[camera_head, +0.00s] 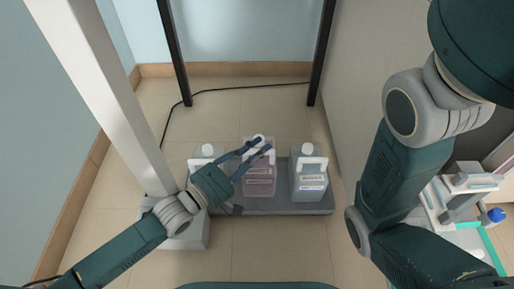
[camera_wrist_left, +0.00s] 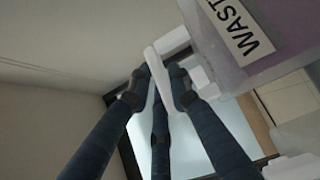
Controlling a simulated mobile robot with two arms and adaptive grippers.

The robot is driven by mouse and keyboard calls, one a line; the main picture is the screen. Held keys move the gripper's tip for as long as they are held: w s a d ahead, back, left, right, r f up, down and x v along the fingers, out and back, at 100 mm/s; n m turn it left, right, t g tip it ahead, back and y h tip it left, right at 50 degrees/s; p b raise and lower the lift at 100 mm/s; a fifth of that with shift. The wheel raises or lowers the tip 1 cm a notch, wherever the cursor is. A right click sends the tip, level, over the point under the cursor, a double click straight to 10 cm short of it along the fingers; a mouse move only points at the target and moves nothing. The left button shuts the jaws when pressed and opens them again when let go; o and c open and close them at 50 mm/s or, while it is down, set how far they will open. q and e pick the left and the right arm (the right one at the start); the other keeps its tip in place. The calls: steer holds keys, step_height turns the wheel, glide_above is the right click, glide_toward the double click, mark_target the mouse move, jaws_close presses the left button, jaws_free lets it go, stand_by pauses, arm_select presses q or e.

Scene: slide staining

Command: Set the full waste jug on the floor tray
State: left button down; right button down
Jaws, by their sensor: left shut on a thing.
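The waste jug (camera_head: 260,181) holds purple liquid and has a white cap, a white handle and a label. In the left wrist view the jug (camera_wrist_left: 275,22) shows a label that begins "WAST". My left gripper (camera_head: 258,149) is shut on its white handle; the fingers also show in the left wrist view (camera_wrist_left: 160,80). The jug looks upright, between two other jugs over the grey floor tray (camera_head: 285,209). I cannot tell whether its base touches the tray. My right gripper is out of view.
A pale jug (camera_head: 205,161) stands left of the waste jug, partly behind my left gripper, and a grey-blue jug (camera_head: 309,183) stands close on its right. A white post (camera_head: 110,90) is at left. A black cable (camera_head: 225,88) lies on the floor behind.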

mark_target(257, 162)
arm_select(q)
step_height(257, 162, down, 4)
steer(key=b, duration=0.3)
steer(key=shift+r, duration=0.35)
steer(key=c, duration=2)
jaws_free()
steer(key=shift+f, duration=0.5)
steer(key=o, duration=0.4)
